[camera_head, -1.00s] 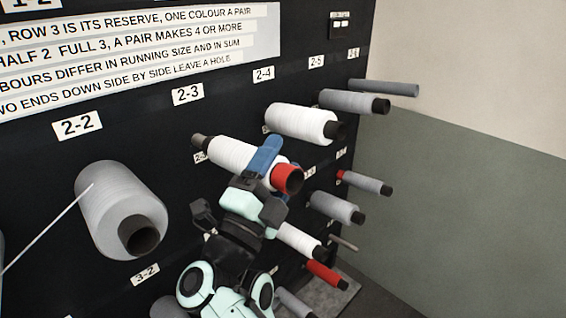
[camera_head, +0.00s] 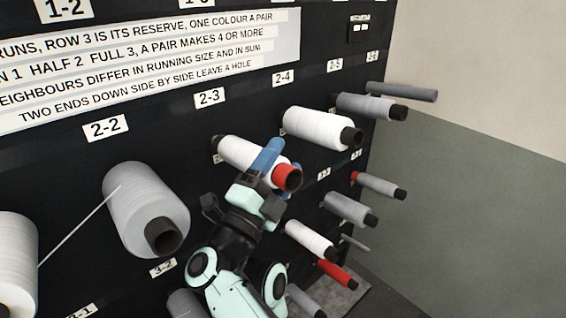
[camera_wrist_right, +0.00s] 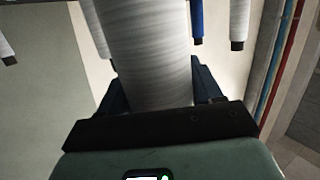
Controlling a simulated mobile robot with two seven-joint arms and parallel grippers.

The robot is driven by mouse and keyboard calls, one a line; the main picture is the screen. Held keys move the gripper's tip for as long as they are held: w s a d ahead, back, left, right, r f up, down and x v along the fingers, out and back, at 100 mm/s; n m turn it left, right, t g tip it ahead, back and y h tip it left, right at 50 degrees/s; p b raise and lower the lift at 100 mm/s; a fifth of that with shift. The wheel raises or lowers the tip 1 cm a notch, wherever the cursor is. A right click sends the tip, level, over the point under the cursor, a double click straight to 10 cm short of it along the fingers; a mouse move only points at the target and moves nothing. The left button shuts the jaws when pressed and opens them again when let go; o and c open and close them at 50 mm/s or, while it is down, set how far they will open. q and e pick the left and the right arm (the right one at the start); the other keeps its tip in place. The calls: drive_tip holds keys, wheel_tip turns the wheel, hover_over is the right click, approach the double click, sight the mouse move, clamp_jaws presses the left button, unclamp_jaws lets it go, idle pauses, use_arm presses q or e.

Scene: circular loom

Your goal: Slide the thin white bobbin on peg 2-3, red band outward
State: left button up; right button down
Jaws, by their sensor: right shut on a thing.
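The thin white bobbin (camera_head: 240,152) is below the 2-3 label (camera_head: 209,97) in the head view, its red band (camera_head: 287,177) facing outward, away from the board. My right gripper (camera_head: 268,160) is shut around it near the red-banded end. In the right wrist view the white bobbin (camera_wrist_right: 150,60) fills the space between the dark fingers. The bobbin's inner end is close to the board, and no bare peg shows there. I cannot tell how far it sits on the peg. My left gripper is not in view.
A large grey bobbin (camera_head: 148,208) hangs on 2-2 to the left, with a thread running from it. A white bobbin (camera_head: 318,128) sits on 2-4 to the right. Several thinner bobbins, one red (camera_head: 337,275), hang below. Free room lies right by the wall.

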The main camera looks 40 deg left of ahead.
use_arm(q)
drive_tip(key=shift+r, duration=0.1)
use_arm(e)
drive_tip(key=shift+a, duration=0.1)
drive_tip(key=shift+a+p, duration=0.25)
drive_tip(key=shift+p, duration=0.1)
drive_tip(key=shift+c, duration=0.6)
unclamp_jaws()
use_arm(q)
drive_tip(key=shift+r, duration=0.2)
use_arm(e)
drive_tip(key=shift+s+d+f+b, duration=0.1)
drive_tip(key=shift+s+f+b, duration=0.3)
drive_tip(key=shift+s, duration=0.15)
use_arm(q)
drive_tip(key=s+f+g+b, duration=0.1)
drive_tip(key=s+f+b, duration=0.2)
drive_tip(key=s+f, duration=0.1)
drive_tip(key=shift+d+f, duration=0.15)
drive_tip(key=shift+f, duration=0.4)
use_arm(e)
drive_tip(key=v, duration=1.2)
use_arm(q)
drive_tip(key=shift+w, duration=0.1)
use_arm(e)
drive_tip(key=shift+s+d+r, duration=0.1)
drive_tip(key=shift+d+r, duration=0.05)
drive_tip(key=shift+r, duration=0.05)
